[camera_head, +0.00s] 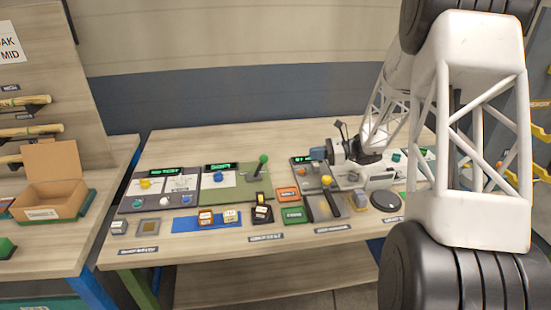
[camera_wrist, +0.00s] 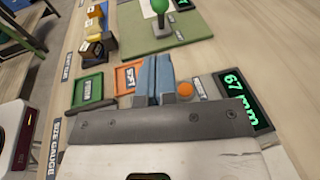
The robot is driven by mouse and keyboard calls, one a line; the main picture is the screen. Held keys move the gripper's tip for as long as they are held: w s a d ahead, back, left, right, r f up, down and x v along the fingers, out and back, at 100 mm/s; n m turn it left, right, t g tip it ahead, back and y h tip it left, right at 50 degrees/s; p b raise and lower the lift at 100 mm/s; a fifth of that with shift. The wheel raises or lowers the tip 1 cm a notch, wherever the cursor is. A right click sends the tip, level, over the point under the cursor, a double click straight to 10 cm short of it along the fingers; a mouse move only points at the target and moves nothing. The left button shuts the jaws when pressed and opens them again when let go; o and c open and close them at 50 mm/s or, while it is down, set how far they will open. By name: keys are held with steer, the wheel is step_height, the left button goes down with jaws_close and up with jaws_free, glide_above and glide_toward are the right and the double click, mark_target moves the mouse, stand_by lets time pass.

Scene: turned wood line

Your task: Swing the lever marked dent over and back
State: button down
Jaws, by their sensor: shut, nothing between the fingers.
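A lever with a green knob (camera_head: 263,159) stands on a green panel (camera_head: 230,193) near the middle of the bench. It leans slightly right in the head view. In the wrist view its green knob (camera_wrist: 184,4) shows at the top edge, beyond the fingers. I cannot read the word dent on it. My gripper (camera_head: 314,153) is to the right of the lever, apart from it, above the bench. Its two blue fingers (camera_wrist: 153,68) are together and hold nothing.
An orange tray (camera_head: 288,194) and a green tray (camera_head: 293,214) lie in front of the lever. A display reading 67 mm (camera_wrist: 236,88) and an orange button (camera_wrist: 198,84) are near my fingers. A blue mat (camera_head: 183,224) with small blocks lies left. A cardboard box (camera_head: 52,190) stands on the left bench.

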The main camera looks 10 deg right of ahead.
stand_by(0.3)
glide_toward(260, 165)
steer(key=shift+w+a+r, duration=0.2)
steer(key=shift+w+a, duration=0.1)
steer(key=shift+a, duration=0.4)
steer(key=shift+w+a+r, duration=0.25)
steer(key=shift+w+a, duration=0.05)
steer(key=shift+a, duration=0.4)
steer(key=shift+w+a+r, duration=0.2)
steer(key=shift+w+a, duration=0.05)
steer(key=shift+a, duration=0.45)
steer(key=shift+a+r, duration=0.1)
steer(key=shift+r, duration=0.05)
